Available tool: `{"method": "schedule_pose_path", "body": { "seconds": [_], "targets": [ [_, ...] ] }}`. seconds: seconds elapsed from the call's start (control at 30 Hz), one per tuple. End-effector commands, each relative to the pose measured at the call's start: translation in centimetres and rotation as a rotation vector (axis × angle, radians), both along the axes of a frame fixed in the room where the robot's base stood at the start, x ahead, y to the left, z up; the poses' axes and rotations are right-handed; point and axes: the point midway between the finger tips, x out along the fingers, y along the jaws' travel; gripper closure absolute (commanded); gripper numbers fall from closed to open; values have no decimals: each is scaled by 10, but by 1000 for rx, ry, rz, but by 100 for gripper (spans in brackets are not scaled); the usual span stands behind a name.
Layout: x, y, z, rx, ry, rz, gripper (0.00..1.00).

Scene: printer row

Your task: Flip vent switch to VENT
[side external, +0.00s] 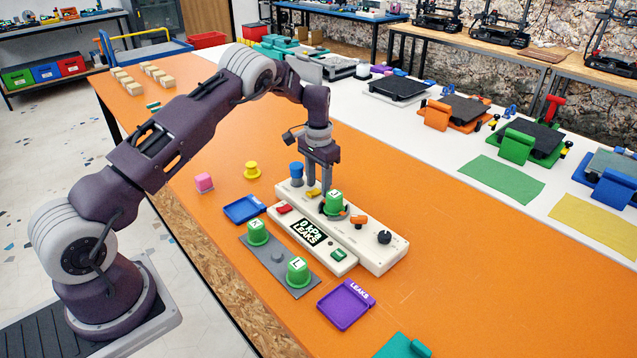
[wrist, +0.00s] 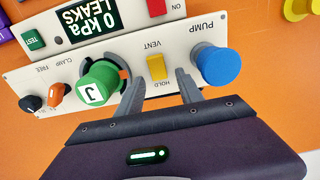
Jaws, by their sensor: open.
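The vent switch is a yellow rocker (wrist: 157,68) on the cream panel (wrist: 199,41), between the labels VENT and HOLD, which read upside down in the wrist view. Which way it is tilted I cannot tell for sure. In the side view the switch (side external: 314,192) is partly hidden by my fingers. My gripper (wrist: 159,88) is open and empty, pointing down, with one finger on each side of the switch at its HOLD end. In the side view my gripper (side external: 319,187) is low over the panel. Whether the fingers touch the switch is unclear.
An orange clamp lever (side external: 358,220) and black knob (side external: 384,237) are farther along. The display (side external: 309,232) reads 0 kPa LEAKS. Green cups (side external: 257,232) stand in front.

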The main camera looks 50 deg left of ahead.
Motion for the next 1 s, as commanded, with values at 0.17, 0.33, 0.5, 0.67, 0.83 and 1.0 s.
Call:
{"method": "schedule_pose_path", "body": {
  "seconds": [0.17, 0.33, 0.5, 0.67, 0.83, 1.0],
  "targets": [
    [0, 0, -2, 1, -1, 0, 56],
    [0, 0, -2, 0, -1, 0, 76],
    [0, 0, -1, 0, -1, 1, 100],
    [0, 0, -1, -2, -13, 3, 100],
    [-5, 1, 1, -6, -117, 9, 100],
    [-11, 2, 1, -7, -255, 9, 100]
  ]
}}
